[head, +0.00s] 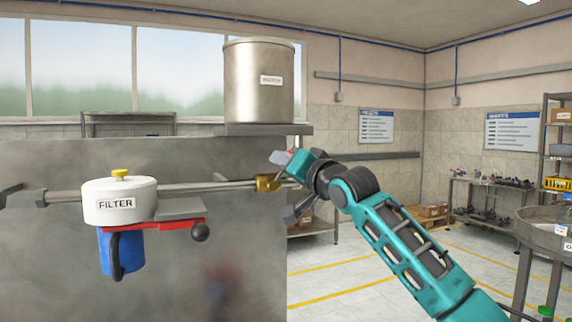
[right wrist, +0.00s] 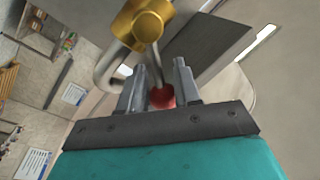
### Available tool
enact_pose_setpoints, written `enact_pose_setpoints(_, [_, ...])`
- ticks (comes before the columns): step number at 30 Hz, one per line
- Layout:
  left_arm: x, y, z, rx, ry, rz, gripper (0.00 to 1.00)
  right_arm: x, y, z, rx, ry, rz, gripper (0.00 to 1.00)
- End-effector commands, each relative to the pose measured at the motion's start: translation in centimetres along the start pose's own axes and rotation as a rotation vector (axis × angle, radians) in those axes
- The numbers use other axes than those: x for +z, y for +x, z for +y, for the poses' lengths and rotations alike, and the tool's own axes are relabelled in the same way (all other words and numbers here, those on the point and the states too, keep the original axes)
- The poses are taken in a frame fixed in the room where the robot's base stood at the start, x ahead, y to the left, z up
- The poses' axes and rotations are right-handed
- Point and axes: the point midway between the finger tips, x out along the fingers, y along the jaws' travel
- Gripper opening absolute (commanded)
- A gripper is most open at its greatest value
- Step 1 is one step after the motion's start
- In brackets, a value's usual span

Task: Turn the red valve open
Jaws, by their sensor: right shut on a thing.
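The valve has a brass body (head: 267,183) on the end of the horizontal pipe, right of the filter. In the right wrist view the brass body (right wrist: 147,25) is at the top, with a metal lever running down from it to a red grip (right wrist: 162,97). My right gripper (head: 281,158) is at the valve, slightly above and right of the brass body. In the right wrist view its fingers (right wrist: 158,85) are on both sides of the red grip, shut on it. The fingers hide most of the grip in the head view. My left gripper is not in view.
A white filter housing (head: 120,205) with a blue cup (head: 121,252) and a red bracket (head: 160,225) is on the pipe to the left. A steel tank (head: 258,95) stands above on a grey ledge. A grey panel (head: 60,270) is behind. A round table (head: 545,235) is at far right.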

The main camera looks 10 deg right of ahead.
Motion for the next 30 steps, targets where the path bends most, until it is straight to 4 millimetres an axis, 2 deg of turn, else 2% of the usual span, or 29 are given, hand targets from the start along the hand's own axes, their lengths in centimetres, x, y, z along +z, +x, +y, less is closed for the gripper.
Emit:
enact_pose_setpoints(5, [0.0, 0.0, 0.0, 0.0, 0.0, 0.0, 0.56, -0.1, 0.0, 0.0, 0.0, -0.001, 0.001, 0.0])
enact_pose_setpoints(6, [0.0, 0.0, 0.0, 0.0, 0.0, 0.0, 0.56, -0.1, 0.0, 0.0, 0.0, -0.001, 0.001, 0.34])
enact_pose_setpoints(12, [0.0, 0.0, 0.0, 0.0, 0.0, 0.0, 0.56, -0.1, 0.0, 0.0, 0.0, -0.001, 0.001, 0.52])
enact_pose_setpoints(23, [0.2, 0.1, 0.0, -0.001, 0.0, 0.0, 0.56, 0.0, -0.6, 0.1, -0.001, 0.0, 0.0, 0.52])
enact_pose_setpoints(30, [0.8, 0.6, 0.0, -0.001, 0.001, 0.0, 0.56, 0.1, -3.6, 0.1, -0.002, -0.003, 0.002, 0.52])
